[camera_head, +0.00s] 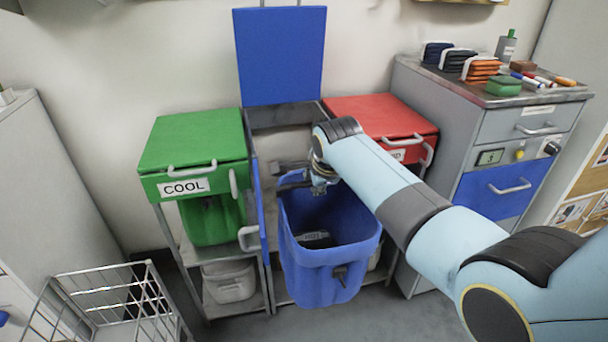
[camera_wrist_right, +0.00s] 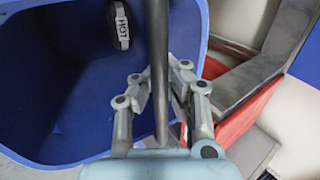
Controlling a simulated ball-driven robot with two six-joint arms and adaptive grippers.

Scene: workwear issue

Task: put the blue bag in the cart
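The blue bag (camera_head: 332,262) is an open-topped, bin-like bag in front of the middle bay, its mouth up. It is also in the right wrist view (camera_wrist_right: 85,125). My right gripper (camera_head: 320,187) is at the bag's rear rim. In the right wrist view its fingers (camera_wrist_right: 160,85) close around a dark bar, apparently the bag's handle. A dark item labelled HOT (camera_wrist_right: 121,25) lies inside the bag. The wire cart (camera_head: 108,297) stands at the lower left, apart from the bag; its visible part looks empty. My left gripper is out of view.
The middle bay's blue lid (camera_head: 281,57) is raised and its blue door (camera_head: 261,205) stands open left of the bag. A green COOL bay (camera_head: 193,150) and a red bay (camera_head: 385,115) flank it. A grey cabinet (camera_head: 450,93) at right carries small items.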

